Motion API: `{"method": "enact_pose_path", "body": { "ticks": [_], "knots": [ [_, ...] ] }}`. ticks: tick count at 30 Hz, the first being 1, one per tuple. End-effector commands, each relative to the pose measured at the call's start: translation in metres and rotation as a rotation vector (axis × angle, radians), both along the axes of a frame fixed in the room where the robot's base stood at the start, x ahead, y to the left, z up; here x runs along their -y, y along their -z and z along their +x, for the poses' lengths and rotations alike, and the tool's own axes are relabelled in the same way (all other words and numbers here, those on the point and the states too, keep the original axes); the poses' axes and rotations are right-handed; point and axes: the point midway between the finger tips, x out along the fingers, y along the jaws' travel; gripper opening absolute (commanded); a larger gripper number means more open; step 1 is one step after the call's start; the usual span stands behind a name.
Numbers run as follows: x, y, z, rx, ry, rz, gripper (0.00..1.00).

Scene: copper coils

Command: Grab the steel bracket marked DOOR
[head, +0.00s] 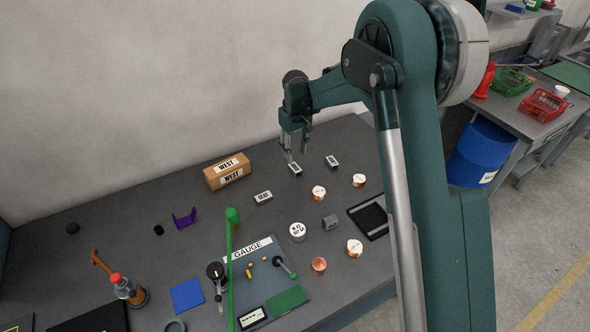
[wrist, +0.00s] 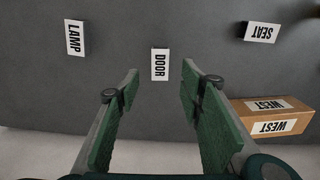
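The steel bracket marked DOOR (wrist: 160,64) lies on the dark table, label up, in the wrist view. It lies ahead of my gripper (wrist: 160,78), centred between the two green finger pads. The fingers are wide apart with nothing between them but table and bracket below. In the head view the DOOR bracket (head: 295,169) lies under my gripper (head: 293,152), partly covered by it. The height gap is hard to judge. A bracket marked LAMP (wrist: 76,37) lies to the left in the wrist view, and one marked SEAT (wrist: 262,32) to the right.
A cardboard box marked WEST (head: 228,172) stands near the back wall, left of my gripper. Copper coils (head: 319,193) and a dark tray (head: 372,218) lie towards the front right. A green upright post (head: 231,260) stands nearer the front. Bare table surrounds the DOOR bracket.

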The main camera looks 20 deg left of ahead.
Motion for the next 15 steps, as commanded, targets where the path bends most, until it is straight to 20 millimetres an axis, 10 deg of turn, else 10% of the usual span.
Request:
{"method": "enact_pose_path", "body": {
  "ticks": [15],
  "knots": [
    [-0.0012, 0.0091, 0.0005, -0.001, -0.001, -0.001, 0.38]
  ]
}}
